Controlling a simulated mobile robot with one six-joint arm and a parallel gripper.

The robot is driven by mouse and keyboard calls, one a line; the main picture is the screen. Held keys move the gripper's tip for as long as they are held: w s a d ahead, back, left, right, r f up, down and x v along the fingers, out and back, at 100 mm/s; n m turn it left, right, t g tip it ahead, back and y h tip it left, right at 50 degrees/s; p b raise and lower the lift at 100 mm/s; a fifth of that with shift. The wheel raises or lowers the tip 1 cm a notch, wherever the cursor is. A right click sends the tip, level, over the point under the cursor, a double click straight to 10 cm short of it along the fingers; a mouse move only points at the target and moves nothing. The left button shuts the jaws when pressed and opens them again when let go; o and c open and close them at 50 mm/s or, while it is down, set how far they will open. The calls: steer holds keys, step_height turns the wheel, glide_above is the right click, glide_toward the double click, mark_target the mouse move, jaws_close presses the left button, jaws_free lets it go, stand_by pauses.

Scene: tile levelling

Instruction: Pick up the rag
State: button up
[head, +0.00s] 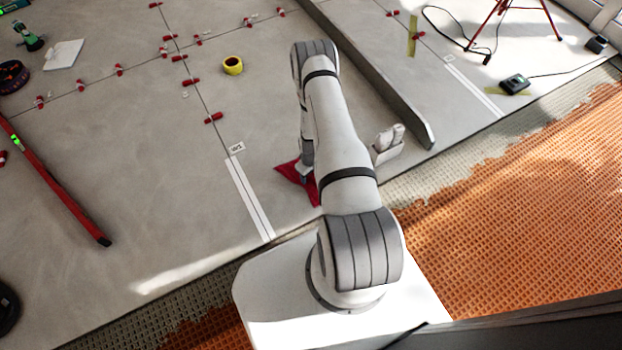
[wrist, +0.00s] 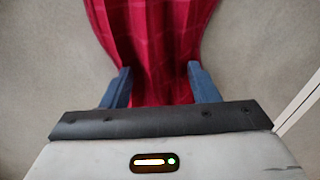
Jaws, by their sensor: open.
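The red rag (head: 288,170) lies on the grey tiled floor, partly hidden behind my arm in the head view. In the wrist view the red cloth (wrist: 152,40) fills the top middle and runs down between the fingers of my gripper (wrist: 160,84). The two blue fingers stand apart, one on each side of the cloth's narrower part. Whether they touch the cloth I cannot tell. In the head view my gripper (head: 306,174) is at the rag, mostly hidden by the arm.
A small holder with white items (head: 388,143) stands right of the arm, near a long grey bar (head: 375,75). A red spirit level (head: 60,190) lies at left. Yellow tape (head: 233,65) and several red clips lie farther back. Orange matting (head: 520,190) borders the tiles at right.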

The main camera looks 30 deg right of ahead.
steer(key=shift+c, duration=0.5)
jaws_close()
steer(key=shift+r, duration=0.1)
